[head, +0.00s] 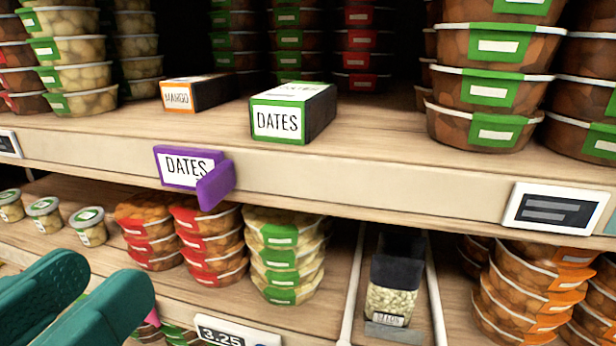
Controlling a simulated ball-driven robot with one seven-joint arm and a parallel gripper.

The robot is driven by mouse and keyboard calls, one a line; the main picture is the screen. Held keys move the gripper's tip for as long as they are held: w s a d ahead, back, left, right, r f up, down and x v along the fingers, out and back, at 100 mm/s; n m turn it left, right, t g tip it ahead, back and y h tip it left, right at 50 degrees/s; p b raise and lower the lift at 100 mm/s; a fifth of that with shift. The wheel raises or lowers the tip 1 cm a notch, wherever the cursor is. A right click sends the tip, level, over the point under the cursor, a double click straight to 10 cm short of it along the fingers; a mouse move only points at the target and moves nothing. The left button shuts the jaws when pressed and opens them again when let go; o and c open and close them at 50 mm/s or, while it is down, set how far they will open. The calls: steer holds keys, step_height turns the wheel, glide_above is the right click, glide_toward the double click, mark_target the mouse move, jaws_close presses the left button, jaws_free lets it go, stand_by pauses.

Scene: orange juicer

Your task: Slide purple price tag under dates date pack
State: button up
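The purple price tag (180,173) reads DATES and sits on the front edge of the upper shelf, left of centre. A purple tab (215,186) sticks out from its right end. The dates date pack (281,122) is a black box with a green-edged white DATES label. It lies on the upper shelf above and to the right of the tag. My gripper (98,290) shows as two teal fingers at the lower left. They are apart with a gap between them and nothing visible in it. It is below and left of the purple tag, not touching it.
An orange-edged MANGO box (178,96) lies left of the dates pack. Stacked tubs (490,90) stand at right. The shelf edge (400,185) carries another tag (556,208). The lower shelf holds stacked tubs (285,255) and a black bin (398,270).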

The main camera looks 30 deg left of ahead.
mark_target(201, 197)
steer(key=p+x, duration=0.1)
steer(key=x, duration=0.9)
steer(key=shift+w+p, duration=0.4)
jaws_close()
stand_by(1.0)
